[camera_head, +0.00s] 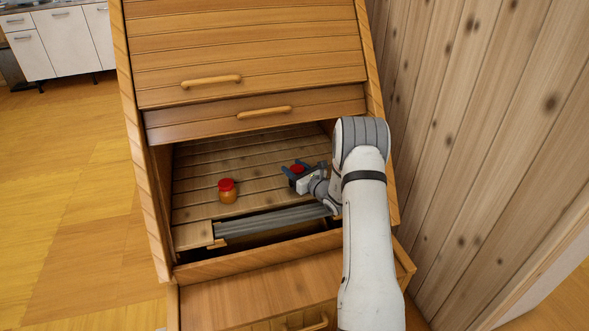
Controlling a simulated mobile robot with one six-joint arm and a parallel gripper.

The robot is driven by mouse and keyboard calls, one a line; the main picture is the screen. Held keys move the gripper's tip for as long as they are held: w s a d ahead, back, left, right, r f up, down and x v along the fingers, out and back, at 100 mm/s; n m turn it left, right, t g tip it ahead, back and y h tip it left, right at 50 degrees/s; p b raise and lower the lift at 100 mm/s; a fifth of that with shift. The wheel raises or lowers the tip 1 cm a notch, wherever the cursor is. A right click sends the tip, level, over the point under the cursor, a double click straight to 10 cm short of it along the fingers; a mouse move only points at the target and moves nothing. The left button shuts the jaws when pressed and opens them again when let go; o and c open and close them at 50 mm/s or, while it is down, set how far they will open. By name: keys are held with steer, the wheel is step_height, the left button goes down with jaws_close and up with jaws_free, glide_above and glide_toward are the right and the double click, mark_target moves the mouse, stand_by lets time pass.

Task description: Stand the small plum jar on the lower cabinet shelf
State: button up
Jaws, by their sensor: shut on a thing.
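My gripper (293,168) is inside the wooden cabinet, over the right part of the slatted lower shelf (200,209).
An amber jar with a red lid (227,191) stands upright on the shelf, left of my gripper. Grey bars (270,221) run along the shelf front. A plank wall (470,140) rises close on the right.

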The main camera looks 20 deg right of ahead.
steer(key=shift+f, duration=0.1)
steer(key=o, duration=1.2)
steer(key=shift+p+v, duration=0.3)
steer(key=shift+v, duration=3.75)
steer(key=p+v, duration=0.2)
steer(key=v, duration=0.5)
steer(key=shift+s+d, duration=0.1)
steer(key=shift+s, duration=0.3)
